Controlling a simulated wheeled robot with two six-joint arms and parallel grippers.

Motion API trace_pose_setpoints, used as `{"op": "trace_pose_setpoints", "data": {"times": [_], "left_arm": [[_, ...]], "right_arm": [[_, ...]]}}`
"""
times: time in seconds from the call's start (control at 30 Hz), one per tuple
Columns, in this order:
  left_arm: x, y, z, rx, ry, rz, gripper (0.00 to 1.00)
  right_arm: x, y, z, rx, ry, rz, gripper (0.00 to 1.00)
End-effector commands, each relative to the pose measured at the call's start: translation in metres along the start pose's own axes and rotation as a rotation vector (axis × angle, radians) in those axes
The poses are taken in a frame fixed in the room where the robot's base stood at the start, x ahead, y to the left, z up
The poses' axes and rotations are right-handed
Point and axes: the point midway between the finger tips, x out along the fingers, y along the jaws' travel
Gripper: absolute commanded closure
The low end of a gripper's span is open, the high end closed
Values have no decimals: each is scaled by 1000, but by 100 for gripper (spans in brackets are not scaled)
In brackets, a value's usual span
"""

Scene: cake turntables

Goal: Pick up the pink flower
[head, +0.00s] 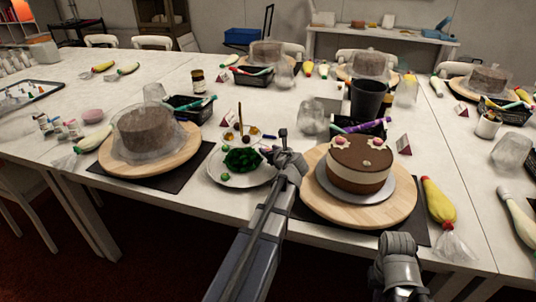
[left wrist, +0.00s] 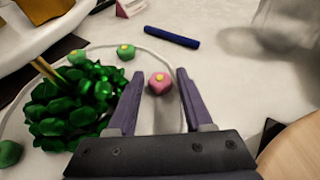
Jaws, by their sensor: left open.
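The pink flower (left wrist: 159,82) is small, with a yellow centre, and lies on the white plate (head: 258,181) in the left wrist view. My left gripper (left wrist: 158,76) is open, with one finger on each side of the flower; I cannot tell whether either finger touches it. In the head view my left gripper (head: 270,152) is over the right edge of the plate and mostly hides the flower. My right gripper (head: 402,272) is at the bottom right, away from the plate, and its jaws are not clear.
A dark green leafy clump (left wrist: 75,105) and green flowers (left wrist: 126,52) are left of the gripper. A blue stick (left wrist: 171,37) lies beyond the plate. A brown decorated cake (head: 360,163) stands on a round wooden turntable (head: 390,213) to the right; a covered cake (head: 147,133) stands left.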

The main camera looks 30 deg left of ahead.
Motion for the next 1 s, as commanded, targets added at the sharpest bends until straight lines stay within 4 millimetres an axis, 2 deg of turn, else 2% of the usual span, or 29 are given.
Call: {"op": "trace_pose_setpoints", "data": {"times": [0.13, 0.5, 0.6, 1.0], "left_arm": [[-1, 0, 0, -1, 1, 1, 50], [-1, 0, 0, -1, 1, 1, 91], [-1, 0, 0, -1, 1, 1, 100], [-2, 0, 1, -1, 1, 1, 100]], "right_arm": [[-1, 0, 0, 0, 0, 0, 100], [-1, 0, 0, 0, 0, 0, 100], [-1, 0, 0, 0, 0, 0, 100], [-2, 0, 0, 0, 0, 0, 100]]}}
